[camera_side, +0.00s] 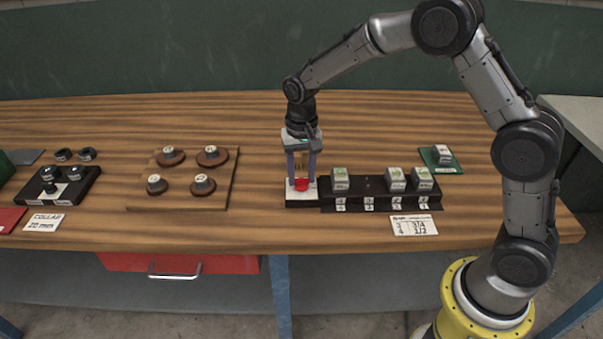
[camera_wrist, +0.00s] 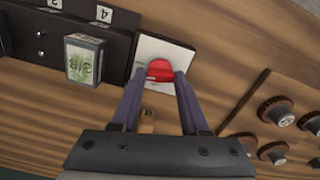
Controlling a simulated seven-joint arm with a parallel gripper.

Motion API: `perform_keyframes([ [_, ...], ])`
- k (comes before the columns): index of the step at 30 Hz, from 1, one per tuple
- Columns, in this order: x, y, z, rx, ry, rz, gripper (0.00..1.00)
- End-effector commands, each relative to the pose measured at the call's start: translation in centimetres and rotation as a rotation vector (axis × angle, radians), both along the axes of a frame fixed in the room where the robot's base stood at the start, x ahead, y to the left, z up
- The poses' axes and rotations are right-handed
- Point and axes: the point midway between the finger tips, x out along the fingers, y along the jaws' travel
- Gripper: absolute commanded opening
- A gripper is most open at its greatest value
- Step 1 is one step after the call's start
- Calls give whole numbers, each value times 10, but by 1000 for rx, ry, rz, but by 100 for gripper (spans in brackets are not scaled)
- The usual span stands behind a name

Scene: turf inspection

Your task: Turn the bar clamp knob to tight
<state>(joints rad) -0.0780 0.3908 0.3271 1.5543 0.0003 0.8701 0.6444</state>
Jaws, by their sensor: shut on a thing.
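The red knob (camera_side: 301,184) sits on a white plate (camera_side: 293,198) at the left end of the black rack. My gripper (camera_side: 302,176) points straight down over it, its two purple fingers on either side of the knob. In the wrist view the red knob (camera_wrist: 160,70) shows between the fingertips (camera_wrist: 158,76) of my gripper, which is shut on it. The white plate (camera_wrist: 148,50) lies flat beneath. The fingers cover part of the knob, and I cannot read any tight mark on the plate.
A black rack (camera_side: 360,206) with several grey blocks adjoins the plate on the right. A brown board (camera_side: 182,186) with round knobs lies to the left. A white card (camera_side: 414,225) lies in front of the rack. The wood table (camera_side: 250,120) is clear behind.

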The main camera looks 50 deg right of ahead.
Motion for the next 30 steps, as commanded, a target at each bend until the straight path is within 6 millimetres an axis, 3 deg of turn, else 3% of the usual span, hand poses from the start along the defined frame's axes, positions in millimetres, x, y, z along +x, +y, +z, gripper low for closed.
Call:
perform_keyframes([
  [12,1,0,2,0,-6,-192,0],
  [29,2,0,3,0,-6,-219,0],
  [30,2,0,3,0,-6,-219,50],
])
